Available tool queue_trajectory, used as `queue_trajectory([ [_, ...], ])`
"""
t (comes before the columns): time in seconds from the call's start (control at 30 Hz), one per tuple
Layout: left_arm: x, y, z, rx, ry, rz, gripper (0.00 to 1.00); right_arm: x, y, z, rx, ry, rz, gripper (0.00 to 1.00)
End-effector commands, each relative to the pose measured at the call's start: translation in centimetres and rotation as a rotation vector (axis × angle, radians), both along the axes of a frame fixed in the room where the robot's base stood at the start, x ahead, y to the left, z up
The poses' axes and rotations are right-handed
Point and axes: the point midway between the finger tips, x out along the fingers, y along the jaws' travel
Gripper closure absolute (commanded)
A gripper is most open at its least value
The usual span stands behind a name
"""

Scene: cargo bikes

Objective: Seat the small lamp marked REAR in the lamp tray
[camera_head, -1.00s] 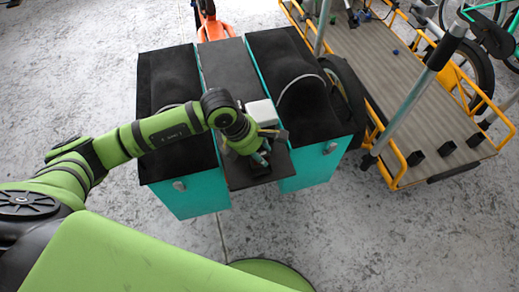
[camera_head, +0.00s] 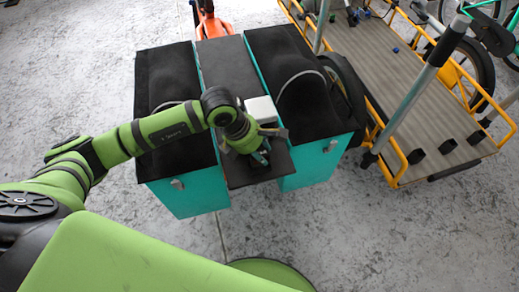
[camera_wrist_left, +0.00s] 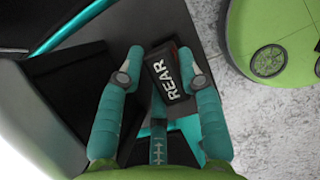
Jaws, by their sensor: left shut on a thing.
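My left gripper (camera_head: 260,158) is low over the front end of the dark deck (camera_head: 240,178) between two teal boxes. In the left wrist view my left gripper (camera_wrist_left: 162,68) is shut on the lamp marked REAR (camera_wrist_left: 168,74), a small black block with white lettering. The lamp sits tilted between the teal fingers, its label facing the camera. In the head view the gripper mostly hides the lamp. I cannot make out the lamp tray with certainty in either view. My right gripper is not in view.
A pale grey box (camera_head: 261,110) stands on the deck just behind the gripper. Teal boxes with black tops, left (camera_head: 165,85) and right (camera_head: 292,75), flank the deck. A yellow-framed cargo platform (camera_head: 410,100) with upright poles stands to the right. The grey floor in front is open.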

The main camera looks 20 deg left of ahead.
Motion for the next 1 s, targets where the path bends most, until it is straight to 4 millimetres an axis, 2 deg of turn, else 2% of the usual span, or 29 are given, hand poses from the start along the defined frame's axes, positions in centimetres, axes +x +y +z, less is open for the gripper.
queue_trajectory([
  [1.0, 0.0, 0.0, -2.8, 0.0, 0.0, 0.0, 0.96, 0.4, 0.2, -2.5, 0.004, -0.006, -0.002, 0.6],
])
